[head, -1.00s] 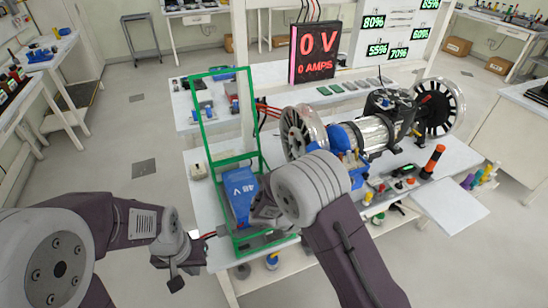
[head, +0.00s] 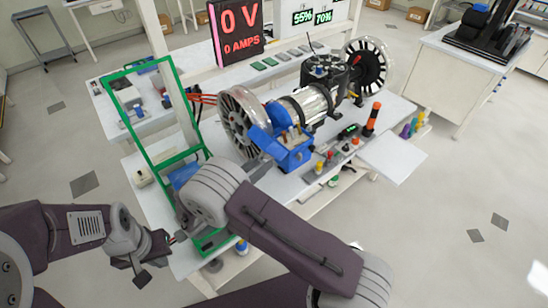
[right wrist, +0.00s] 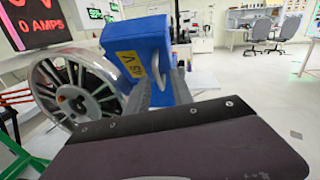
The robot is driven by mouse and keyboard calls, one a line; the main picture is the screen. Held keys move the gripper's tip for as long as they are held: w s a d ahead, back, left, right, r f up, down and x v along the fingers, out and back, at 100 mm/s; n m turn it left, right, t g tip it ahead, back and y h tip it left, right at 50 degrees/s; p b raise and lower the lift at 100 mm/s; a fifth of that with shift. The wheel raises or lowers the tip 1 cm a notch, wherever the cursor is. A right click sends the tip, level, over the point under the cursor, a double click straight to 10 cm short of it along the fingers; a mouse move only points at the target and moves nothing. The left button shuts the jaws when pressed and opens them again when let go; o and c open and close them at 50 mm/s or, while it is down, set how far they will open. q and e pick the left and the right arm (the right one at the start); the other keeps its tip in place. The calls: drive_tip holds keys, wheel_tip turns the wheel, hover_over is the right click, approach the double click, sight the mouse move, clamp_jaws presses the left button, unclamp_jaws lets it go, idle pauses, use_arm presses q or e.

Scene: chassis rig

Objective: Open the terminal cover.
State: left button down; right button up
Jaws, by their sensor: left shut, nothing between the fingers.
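The blue terminal box (head: 293,155) sits on the near side of the motor, with several brass posts showing at its top. A blue panel, apparently the terminal cover (head: 264,143), stands raised at its left side. My left gripper (head: 143,276) is shut and empty, low at the left, apart from the box.
A green frame (head: 148,158) stands upright around the partly hidden battery. Spoked wheels (head: 240,120) flank the motor. An orange-black handle (head: 372,118) stands to the right. The display (head: 238,25) reads 0 V.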

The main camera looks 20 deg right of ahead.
drive_tip(key=shift+w+d+f, duration=0.1)
drive_tip(key=shift+w+d, duration=0.15)
drive_tip(key=shift+d, duration=0.3)
drive_tip(key=shift+s+a, duration=0.15)
drive_tip(key=shift+a, duration=0.35)
drive_tip(key=shift+s+a+r, duration=0.15)
drive_tip(key=shift+a+r, duration=0.1)
drive_tip(key=shift+a, duration=0.1)
drive_tip(key=c, duration=0.4)
clamp_jaws()
use_arm(q)
drive_tip(key=shift+s+a, duration=0.1)
drive_tip(key=shift+a, duration=0.1)
use_arm(e)
drive_tip(key=shift+d, duration=0.15)
use_arm(q)
drive_tip(key=shift+a, duration=0.1)
